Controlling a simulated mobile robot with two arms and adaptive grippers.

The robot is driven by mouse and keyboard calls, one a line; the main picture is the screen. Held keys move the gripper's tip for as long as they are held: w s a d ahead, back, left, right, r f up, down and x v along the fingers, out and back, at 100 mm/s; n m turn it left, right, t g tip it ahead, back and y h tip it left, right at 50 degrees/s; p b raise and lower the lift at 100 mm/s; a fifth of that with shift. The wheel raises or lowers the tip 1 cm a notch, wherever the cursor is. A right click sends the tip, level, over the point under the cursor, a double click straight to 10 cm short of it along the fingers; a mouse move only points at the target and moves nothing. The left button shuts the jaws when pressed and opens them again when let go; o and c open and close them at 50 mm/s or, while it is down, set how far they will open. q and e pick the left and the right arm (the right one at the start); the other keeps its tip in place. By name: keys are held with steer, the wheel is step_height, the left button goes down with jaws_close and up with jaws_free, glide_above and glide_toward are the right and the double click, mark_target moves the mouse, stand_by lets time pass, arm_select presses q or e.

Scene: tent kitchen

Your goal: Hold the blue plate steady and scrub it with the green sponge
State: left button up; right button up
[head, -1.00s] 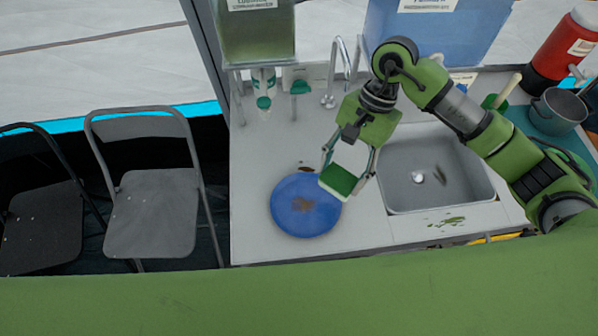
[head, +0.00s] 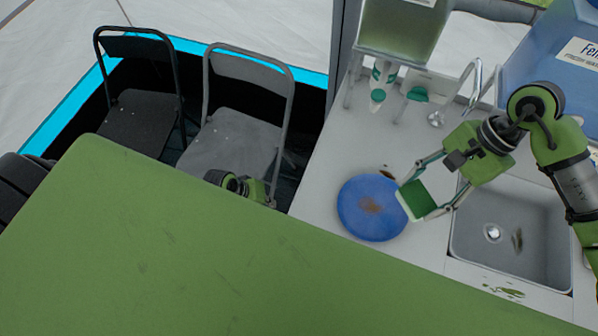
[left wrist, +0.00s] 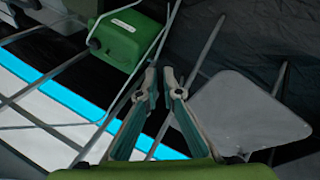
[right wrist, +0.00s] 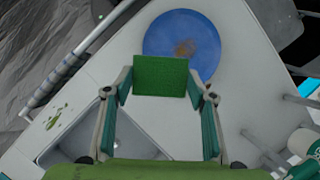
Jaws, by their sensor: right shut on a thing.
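The round blue plate (head: 366,210) lies on the white counter left of the sink, with a brown stain (right wrist: 186,48) near its middle. My right gripper (head: 429,192) is shut on the green sponge (head: 418,199), which has a pale edge. The sponge is at the plate's right edge; in the right wrist view it (right wrist: 160,76) overlaps the plate's near rim (right wrist: 210,65). I cannot tell whether they touch. My left gripper (head: 240,184) shows partly above the green surface's edge, near the grey chair and away from the plate. In the left wrist view its fingertips (left wrist: 159,78) are close together, nothing visible between them.
The sink (head: 510,235) is right of the plate, with a faucet (head: 470,85) behind. A soap bottle (head: 378,88) stands at the back. A brown spot lies behind the plate. Folding chairs (head: 240,125) stand left of the counter. A broad green surface (head: 170,250) fills the foreground.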

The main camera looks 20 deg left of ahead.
arm_select(q)
steer(key=w+d+r+h, duration=0.2)
steer(key=d+r, duration=0.1)
steer(key=r, duration=0.6)
steer(key=w+d+r+h, duration=0.1)
steer(key=w+d+r, duration=0.15)
steer(key=r, duration=0.65)
step_height(320, 180, up, 7)
steer(key=s+d+m+h, duration=0.1)
steer(key=s+d, duration=0.1)
steer(key=d, duration=0.1)
steer(key=m+g+h, duration=0.1)
steer(key=m, duration=0.1)
glide_toward(338, 200)
step_height(338, 200, up, 2)
steer(key=a, duration=0.3)
steer(key=x, duration=1.1)
steer(key=shift+s+d+r, duration=0.15)
steer(key=shift+s+d, duration=0.1)
steer(key=shift+d, duration=0.25)
